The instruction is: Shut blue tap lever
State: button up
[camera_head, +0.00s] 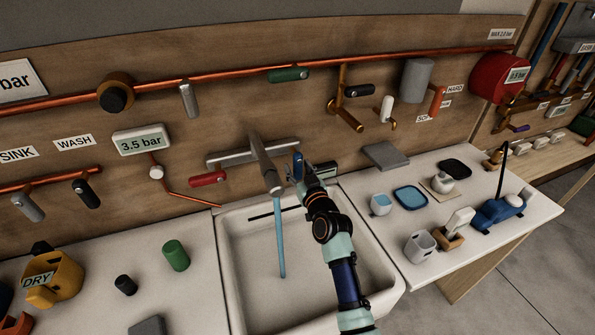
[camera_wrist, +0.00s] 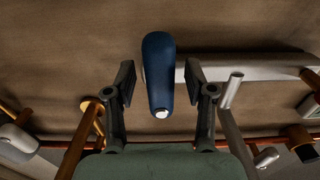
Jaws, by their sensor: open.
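The blue tap lever (camera_head: 298,166) sits at the wall just above the back of the sink, by the tip of my gripper (camera_head: 304,178). In the wrist view the dark blue lever (camera_wrist: 158,70) has a rounded end and a small pale spot at its narrow end. My gripper (camera_wrist: 160,84) is open, with one finger on each side of the lever and a visible gap to both. The grey spout (camera_head: 264,160) is left of the lever, and a blue stream of water (camera_head: 281,235) falls from it into the sink. Part of the lever's mount is hidden behind my gripper.
The white sink (camera_head: 245,290) lies below my arm. A grey horizontal bar (camera_head: 230,154) is on the wall behind the spout. A red lever (camera_head: 208,179) is to the left, and a grey block (camera_head: 386,155) is to the right.

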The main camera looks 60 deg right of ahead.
jog(key=shift+w+d, duration=0.25)
grip_shut()
